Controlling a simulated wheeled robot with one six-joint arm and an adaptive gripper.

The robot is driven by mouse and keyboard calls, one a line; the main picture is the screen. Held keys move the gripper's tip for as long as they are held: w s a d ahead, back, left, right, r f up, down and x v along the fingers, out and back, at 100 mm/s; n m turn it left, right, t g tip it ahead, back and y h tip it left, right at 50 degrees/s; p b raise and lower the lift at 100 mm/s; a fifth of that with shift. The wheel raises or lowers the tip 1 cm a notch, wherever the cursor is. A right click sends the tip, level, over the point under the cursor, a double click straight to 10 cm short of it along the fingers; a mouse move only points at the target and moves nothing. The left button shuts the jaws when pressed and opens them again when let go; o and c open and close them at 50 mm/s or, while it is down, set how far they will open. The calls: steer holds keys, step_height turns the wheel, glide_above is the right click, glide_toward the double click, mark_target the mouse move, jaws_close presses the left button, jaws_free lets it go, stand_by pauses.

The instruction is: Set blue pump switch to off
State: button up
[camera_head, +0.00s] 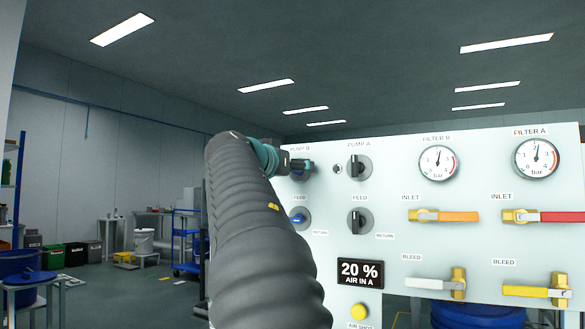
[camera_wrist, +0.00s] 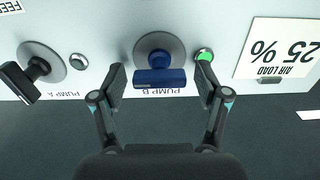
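The blue pump switch (camera_wrist: 160,77) shows in the wrist view, which is upside down. It sticks out from a round grey base above the PUMP B label (camera_wrist: 158,92). My gripper (camera_wrist: 160,80) is open, with one finger on each side of the blue handle and visible gaps between. In the head view my gripper (camera_head: 284,161) is at the panel's upper left by the PUMP B label (camera_head: 300,149). My arm and gripper hide part of this switch there.
A lit green lamp (camera_wrist: 204,54) sits close to one finger. The black Pump A switch (camera_head: 358,167) is to the right in the head view. Below are a blue feed switch (camera_head: 299,218) and a black feed switch (camera_head: 359,221). Gauges and valve handles fill the panel's right side.

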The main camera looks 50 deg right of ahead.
steer(key=c, duration=1)
steer(key=shift+c, duration=0.2)
steer(key=shift+n, duration=0.3)
steer(key=n+p, duration=0.1)
steer(key=n, duration=0.3)
steer(key=shift+w+r, duration=0.1)
steer(key=n+p, duration=0.1)
steer(key=n, duration=0.3)
steer(key=shift+w+n, duration=0.1)
steer(key=shift+n, duration=0.3)
steer(key=n+p, duration=0.2)
steer(key=n, duration=0.3)
steer(key=shift+a, duration=0.1)
steer(key=shift+f+n+p, duration=0.25)
steer(key=shift+n+p, duration=0.25)
steer(key=shift+n, duration=1.2)
